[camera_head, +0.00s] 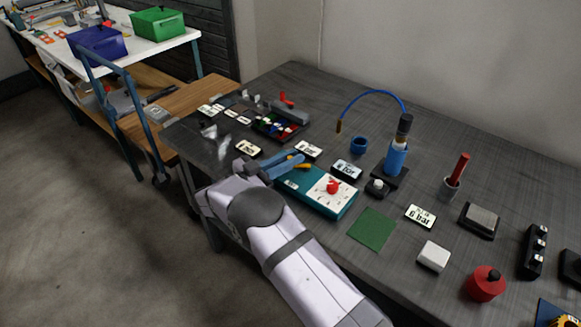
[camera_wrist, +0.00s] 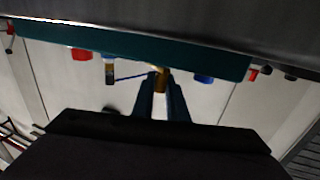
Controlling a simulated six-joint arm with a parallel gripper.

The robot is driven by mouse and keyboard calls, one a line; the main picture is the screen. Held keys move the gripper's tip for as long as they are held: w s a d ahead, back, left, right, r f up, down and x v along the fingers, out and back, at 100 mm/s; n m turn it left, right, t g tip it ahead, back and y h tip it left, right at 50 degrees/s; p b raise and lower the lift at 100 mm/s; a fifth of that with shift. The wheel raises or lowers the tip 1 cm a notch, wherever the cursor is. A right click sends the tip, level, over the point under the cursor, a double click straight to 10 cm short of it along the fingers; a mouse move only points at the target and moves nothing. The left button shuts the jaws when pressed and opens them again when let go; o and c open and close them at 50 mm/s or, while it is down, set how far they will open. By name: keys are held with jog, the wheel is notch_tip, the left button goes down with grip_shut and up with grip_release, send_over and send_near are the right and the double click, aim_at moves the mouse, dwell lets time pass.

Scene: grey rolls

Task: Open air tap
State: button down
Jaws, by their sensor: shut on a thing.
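A teal box (camera_head: 310,186) lies on the grey table with a white dial face and a red knob (camera_head: 333,187). A yellow-orange handle (camera_head: 296,163) stands out at its back left; I cannot tell for certain whether it is the air tap. My gripper (camera_head: 290,166), with blue fingers, reaches over the box's left end and is shut on this handle. In the wrist view a brass-yellow piece (camera_wrist: 161,79) sits between my fingertips (camera_wrist: 160,90), in front of the teal box (camera_wrist: 210,60). The handle's lower part is hidden.
A blue cylinder (camera_head: 396,158) with a black cap and blue hose (camera_head: 375,93) stands behind the box. Label plates, a dark tray (camera_head: 278,127) of coloured parts, a green pad (camera_head: 371,229) and a red weight (camera_head: 486,284) lie around. Bare table shows towards the back.

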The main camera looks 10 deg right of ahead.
jog(key=shift+w+f+m+g+h+b, duration=0.1)
jog(key=shift+w+m+g+h+b, duration=0.2)
jog(key=shift+m+g+b, duration=0.5)
jog(key=shift+w+f+m+g+h+b, duration=0.1)
jog(key=shift+w+g+h+b, duration=0.3)
jog(key=shift+b, duration=0.75)
jog(key=shift+s+b, duration=0.15)
jog(key=shift+b, duration=0.2)
jog(key=shift+r+m+g+b, duration=0.3)
jog(key=shift+m+g, duration=0.1)
jog(key=shift+g, duration=0.1)
jog(key=c, duration=1.7)
grip_release()
jog(key=shift+f, duration=0.1)
jog(key=shift+c, duration=0.2)
notch_tip(320, 180, up, 10)
